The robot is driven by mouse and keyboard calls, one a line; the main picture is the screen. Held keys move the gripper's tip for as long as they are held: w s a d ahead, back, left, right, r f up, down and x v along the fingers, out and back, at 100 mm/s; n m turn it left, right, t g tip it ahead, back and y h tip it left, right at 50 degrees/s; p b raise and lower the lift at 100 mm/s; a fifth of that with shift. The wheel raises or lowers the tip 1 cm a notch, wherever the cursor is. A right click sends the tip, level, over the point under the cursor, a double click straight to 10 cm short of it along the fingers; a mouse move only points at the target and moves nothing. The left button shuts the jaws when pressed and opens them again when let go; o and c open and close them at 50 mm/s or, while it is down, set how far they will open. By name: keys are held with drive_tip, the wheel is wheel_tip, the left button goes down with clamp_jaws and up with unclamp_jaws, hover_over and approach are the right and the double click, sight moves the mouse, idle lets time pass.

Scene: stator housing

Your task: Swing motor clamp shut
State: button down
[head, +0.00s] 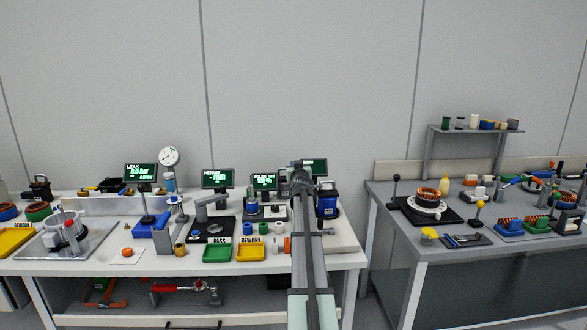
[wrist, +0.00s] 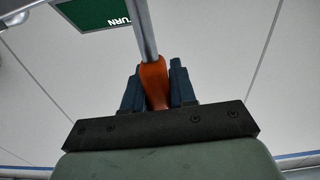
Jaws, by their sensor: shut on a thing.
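In the wrist view, my gripper (wrist: 157,76) is shut on an orange handle (wrist: 153,78), one dark finger on each side of it. A grey metal rod (wrist: 145,32) runs from the handle up out of the picture; I take this to be the clamp's lever. In the head view, my arm reaches over the right end of the white bench and hides my fingertips and most of the clamp. A blue motor-like body (head: 327,201) stands upright just right of the arm. I cannot tell the clamp's angle.
A green screen (wrist: 108,12) with partly cut-off lettering is at the top of the wrist view. Left of my arm are a green tray (head: 217,254), a yellow tray (head: 249,254) and several gauges with screens. A grey bench (head: 400,228) stands to the right, across a gap.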

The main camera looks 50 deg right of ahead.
drive_tip(key=shift+s+d+m, duration=0.2)
drive_tip(key=shift+m, duration=0.2)
drive_tip(key=c, duration=1)
unclamp_jaws()
drive_tip(key=shift+s+a, duration=0.1)
drive_tip(key=v, duration=1.3)
drive_tip(key=shift+s+a, duration=0.15)
drive_tip(key=shift+s, duration=0.05)
